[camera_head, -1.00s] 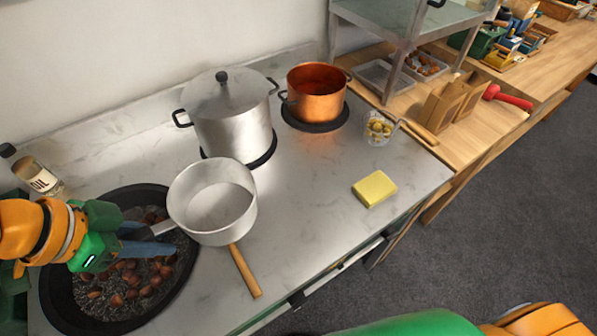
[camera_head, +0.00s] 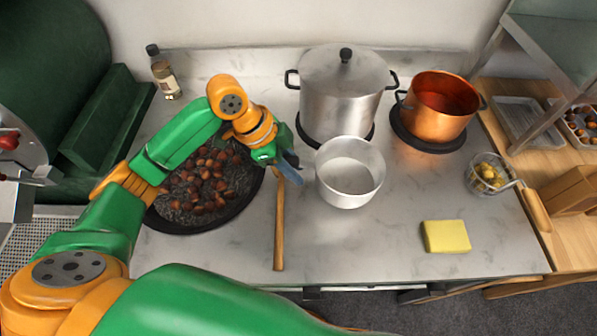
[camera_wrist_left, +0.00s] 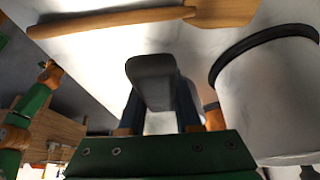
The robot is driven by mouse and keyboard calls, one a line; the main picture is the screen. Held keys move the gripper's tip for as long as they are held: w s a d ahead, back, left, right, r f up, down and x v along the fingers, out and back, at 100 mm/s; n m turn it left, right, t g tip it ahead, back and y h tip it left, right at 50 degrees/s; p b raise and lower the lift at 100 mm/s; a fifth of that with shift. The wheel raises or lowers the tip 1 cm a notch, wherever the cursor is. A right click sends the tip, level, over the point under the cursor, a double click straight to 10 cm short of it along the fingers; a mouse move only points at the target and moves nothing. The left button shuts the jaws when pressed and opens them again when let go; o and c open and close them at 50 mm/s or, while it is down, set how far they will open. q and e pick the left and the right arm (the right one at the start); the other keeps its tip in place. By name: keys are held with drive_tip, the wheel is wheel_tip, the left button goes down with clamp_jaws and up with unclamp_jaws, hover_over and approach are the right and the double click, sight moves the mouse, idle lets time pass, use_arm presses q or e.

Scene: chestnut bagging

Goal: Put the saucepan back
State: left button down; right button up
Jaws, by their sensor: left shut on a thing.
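The saucepan (camera_head: 350,172) is pale metal, upright and empty. It is in front of the large lidded pot, on or just above the counter; I cannot tell which. My left gripper (camera_head: 288,165) is at its left side, shut on its handle. In the left wrist view the dark grey handle (camera_wrist_left: 153,80) sits between the fingers. The gripper partly hides the handle in the head view. My right gripper is not in view.
A lidded steel pot (camera_head: 345,95) and a copper pot (camera_head: 438,107) stand on burners behind. A black pan of chestnuts (camera_head: 205,185) lies left. The counter between saucepan and sponge is clear.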

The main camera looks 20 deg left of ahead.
sight(297, 190)
use_arm(q)
drive_tip(key=f, duration=0.2)
drive_tip(key=f+p, duration=0.1)
drive_tip(key=shift+w+f, duration=0.3)
drive_tip(key=shift+f, duration=0.1)
drive_tip(key=shift+d+f, duration=0.1)
drive_tip(key=shift+f, duration=0.2)
drive_tip(key=c, duration=0.6)
unclamp_jaws()
drive_tip(key=v, duration=1.2)
